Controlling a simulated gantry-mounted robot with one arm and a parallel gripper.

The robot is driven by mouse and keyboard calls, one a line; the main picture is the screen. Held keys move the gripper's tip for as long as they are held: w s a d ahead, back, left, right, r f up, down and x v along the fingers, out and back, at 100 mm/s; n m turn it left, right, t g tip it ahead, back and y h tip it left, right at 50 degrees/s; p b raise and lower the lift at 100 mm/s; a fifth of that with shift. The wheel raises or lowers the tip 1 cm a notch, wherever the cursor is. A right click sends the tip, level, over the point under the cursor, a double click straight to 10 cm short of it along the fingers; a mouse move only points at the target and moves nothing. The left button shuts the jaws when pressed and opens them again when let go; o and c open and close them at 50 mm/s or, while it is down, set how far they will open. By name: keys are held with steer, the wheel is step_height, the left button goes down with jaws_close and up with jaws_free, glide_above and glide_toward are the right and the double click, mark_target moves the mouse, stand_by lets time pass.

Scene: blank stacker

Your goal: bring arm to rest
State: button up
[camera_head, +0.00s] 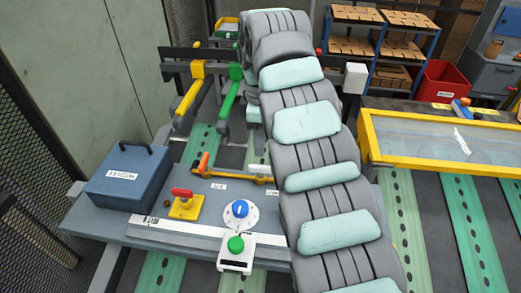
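My arm, grey with pale mint pads, runs from the bottom right up to the top centre. It bends near the top of the picture and hides what lies behind it. My gripper does not show, so I cannot tell what it holds or touches. Beneath and left of the arm is a grey-blue work panel (135,222). It carries a red-handled switch on a yellow base (184,205), a blue knob on a white dial (240,209) and a green button on a white box (236,246).
A blue box (127,181) sits at the panel's left end. A yellow arm (188,92) and a green arm (230,97) project behind it. A yellow-framed clear panel (430,140) is right of my arm. Shelves (381,42) and a red bin (440,84) stand at the back.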

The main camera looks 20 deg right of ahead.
steer(key=shift+r+p, duration=0.3)
steer(key=shift+r, duration=0.7)
